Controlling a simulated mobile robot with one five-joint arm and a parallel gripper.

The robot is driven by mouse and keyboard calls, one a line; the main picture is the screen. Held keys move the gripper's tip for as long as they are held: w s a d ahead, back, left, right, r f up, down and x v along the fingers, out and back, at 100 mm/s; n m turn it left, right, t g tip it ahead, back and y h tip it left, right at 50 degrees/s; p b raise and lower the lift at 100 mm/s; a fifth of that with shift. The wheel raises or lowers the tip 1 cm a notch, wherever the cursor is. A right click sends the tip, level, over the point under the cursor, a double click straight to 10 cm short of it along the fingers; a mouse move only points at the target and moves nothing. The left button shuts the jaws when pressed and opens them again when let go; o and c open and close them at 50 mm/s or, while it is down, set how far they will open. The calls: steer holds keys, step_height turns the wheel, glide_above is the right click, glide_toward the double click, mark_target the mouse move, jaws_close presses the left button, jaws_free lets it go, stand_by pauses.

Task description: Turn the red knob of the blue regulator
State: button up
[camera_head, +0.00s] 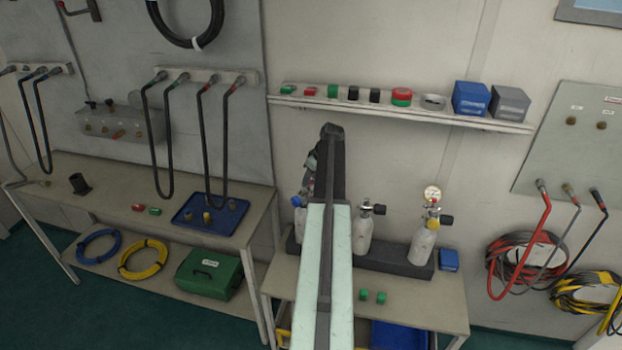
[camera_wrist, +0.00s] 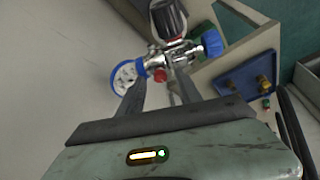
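In the wrist view the blue regulator shows a blue-rimmed gauge (camera_wrist: 128,78), a metal body (camera_wrist: 180,52), a blue end cap (camera_wrist: 212,43) and a black knob (camera_wrist: 169,18). Its small red knob (camera_wrist: 160,75) faces me below the body. My gripper (camera_wrist: 158,82) is open, with one dark finger on each side of the red knob. I cannot tell whether either finger touches it. In the camera_head view my arm hides most of this regulator and my fingertips; only a small part shows left of the arm.
Grey-white bottles with valves stand on the low bench; one bottle (camera_head: 424,245) has a gauge on top. A shelf (camera_head: 440,113) runs above. At left a table holds a blue tray (camera_head: 183,218), which the wrist view also shows (camera_wrist: 232,82).

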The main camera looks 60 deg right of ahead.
steer(key=p+v, duration=0.6)
steer(key=s+a+b, duration=0.1)
steer(key=s+a, duration=0.1)
steer(key=s, duration=0.9)
steer(key=shift+s+f, duration=0.25)
steer(key=shift+f, duration=0.15)
